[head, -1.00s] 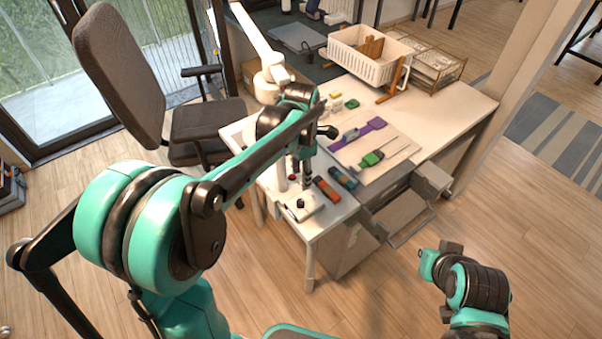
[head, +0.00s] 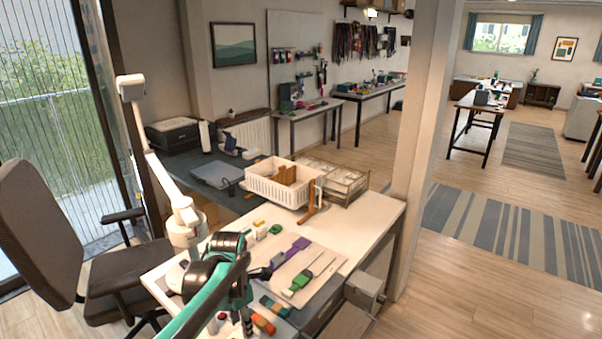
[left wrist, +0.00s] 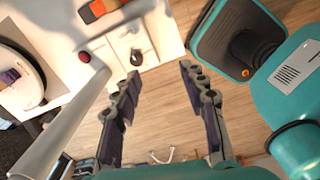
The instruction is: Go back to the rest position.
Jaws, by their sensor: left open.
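My left arm reaches in from the bottom of the head view over the near left part of the white desk (head: 372,215). In the left wrist view my left gripper (left wrist: 161,73) is open with nothing between its fingers. Wooden floor shows between and beyond them, and the desk's corner lies just past the fingertips. In the head view the left gripper is hard to make out at the bottom edge, partly hidden by the arm. My right gripper is not in view.
A dark chair (head: 125,275) stands left. Open floor (head: 480,290) lies right of a pillar (head: 428,130).

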